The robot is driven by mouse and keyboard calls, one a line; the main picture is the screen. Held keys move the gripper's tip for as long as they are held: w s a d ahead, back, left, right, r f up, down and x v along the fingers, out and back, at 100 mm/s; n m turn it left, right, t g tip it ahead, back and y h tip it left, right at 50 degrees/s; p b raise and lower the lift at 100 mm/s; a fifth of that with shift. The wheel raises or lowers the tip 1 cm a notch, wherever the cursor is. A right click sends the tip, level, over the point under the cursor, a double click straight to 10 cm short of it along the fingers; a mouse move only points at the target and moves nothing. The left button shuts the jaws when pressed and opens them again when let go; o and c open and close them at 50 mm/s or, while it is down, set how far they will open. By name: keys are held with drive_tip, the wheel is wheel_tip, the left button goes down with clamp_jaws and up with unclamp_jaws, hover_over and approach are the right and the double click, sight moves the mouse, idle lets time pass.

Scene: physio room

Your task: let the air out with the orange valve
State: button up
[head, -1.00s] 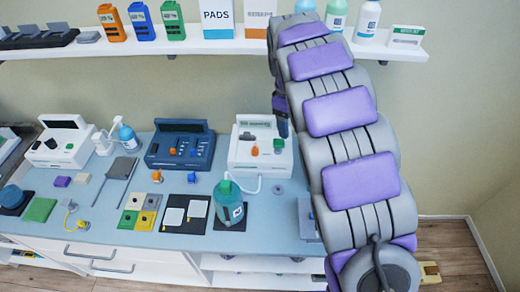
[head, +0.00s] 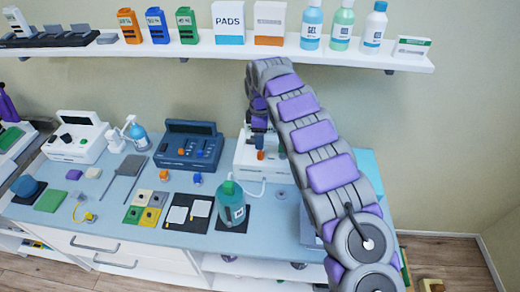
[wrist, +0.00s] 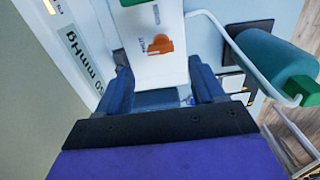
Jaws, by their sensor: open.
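The white pump unit (head: 247,160) stands on the bench, partly hidden behind my arm. A display strip reading mmHg (wrist: 82,55) is at the left. My gripper (wrist: 165,85) is open, its two dark blue fingers on either side of the panel's lower part. The valve is just beyond the fingertips, apart from them.
A teal bottle (head: 231,208) stands on a dark mat in front of the unit, joined by a white tube (wrist: 235,50). A dark blue console (head: 188,146) is to the left. A white shelf (head: 300,55) with bottles and boxes runs above the bench.

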sight(260, 154)
wheel_tip(260, 154, down, 7)
drive_tip(key=shift+a+r+b, duration=0.1)
drive_tip(key=shift+b, duration=0.45)
drive_tip(key=c, duration=1.1)
drive_tip(key=shift+o, duration=0.2)
